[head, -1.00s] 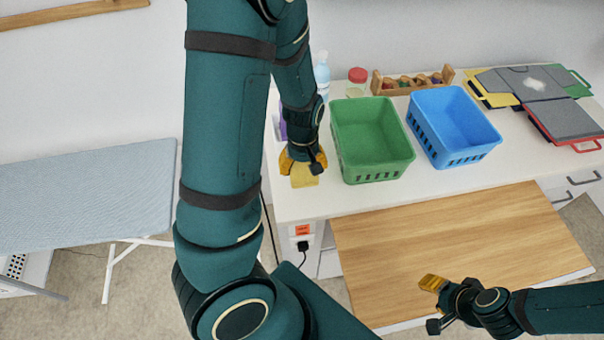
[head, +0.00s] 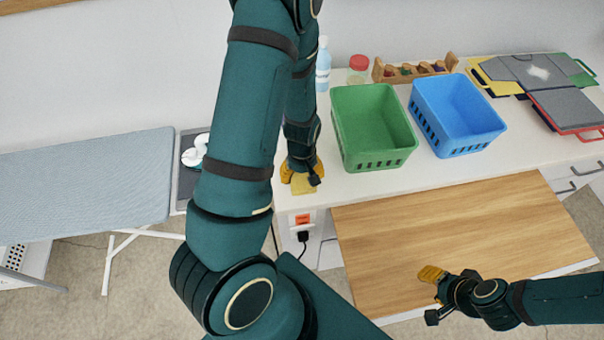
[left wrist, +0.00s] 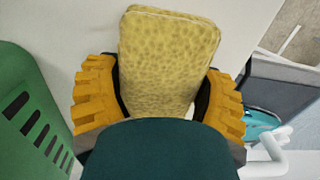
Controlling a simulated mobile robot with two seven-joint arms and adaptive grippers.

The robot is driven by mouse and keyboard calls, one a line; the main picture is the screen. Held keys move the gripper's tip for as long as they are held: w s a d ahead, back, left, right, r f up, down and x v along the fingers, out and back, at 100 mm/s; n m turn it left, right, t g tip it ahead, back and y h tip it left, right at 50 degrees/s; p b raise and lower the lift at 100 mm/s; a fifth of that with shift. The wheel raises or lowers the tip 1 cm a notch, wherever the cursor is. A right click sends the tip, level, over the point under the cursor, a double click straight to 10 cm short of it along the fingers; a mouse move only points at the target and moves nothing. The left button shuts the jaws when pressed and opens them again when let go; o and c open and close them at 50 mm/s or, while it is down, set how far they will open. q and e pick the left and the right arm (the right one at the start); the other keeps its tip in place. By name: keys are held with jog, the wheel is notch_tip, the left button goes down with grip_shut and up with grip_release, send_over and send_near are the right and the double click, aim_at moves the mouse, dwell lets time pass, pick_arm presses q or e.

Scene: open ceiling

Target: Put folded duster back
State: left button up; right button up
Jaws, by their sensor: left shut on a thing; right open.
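The folded duster (left wrist: 168,60) is a yellow, spotted, thick rectangle between the orange fingers of my left gripper (left wrist: 160,97) in the left wrist view. In the head view the duster (head: 303,186) shows below my left gripper (head: 301,176), at the left front part of the white counter. My left gripper is shut on it. I cannot tell whether the duster touches the counter. My right gripper (head: 432,288) is open and empty over the front edge of the wooden board.
A green basket (head: 372,160) stands just right of my left gripper, with a blue basket (head: 465,148) beyond it. A bottle (head: 322,65), a red-lidded jar (head: 358,70) and a wooden rack (head: 415,70) stand behind. The wooden board (head: 450,235) is clear. An ironing board (head: 80,190) is at left.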

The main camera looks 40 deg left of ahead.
pick_arm(q)
jog(key=shift+s+f, duration=0.1)
pick_arm(e)
jog(key=shift+f, duration=0.15)
pick_arm(q)
jog(key=o, duration=1.1)
jog(key=shift+c, duration=0.2)
jog(key=shift+r, duration=0.2)
pick_arm(e)
jog(key=shift+r, duration=0.2)
pick_arm(q)
notch_tip(320, 180, up, 12)
jog(key=p, duration=0.2)
jog(key=shift+p, duration=0.3)
pick_arm(e)
notch_tip(320, 180, up, 3)
jog(key=shift+f, duration=0.2)
pick_arm(q)
jog(key=shift+f, duration=0.1)
pick_arm(e)
jog(key=shift+s, duration=0.15)
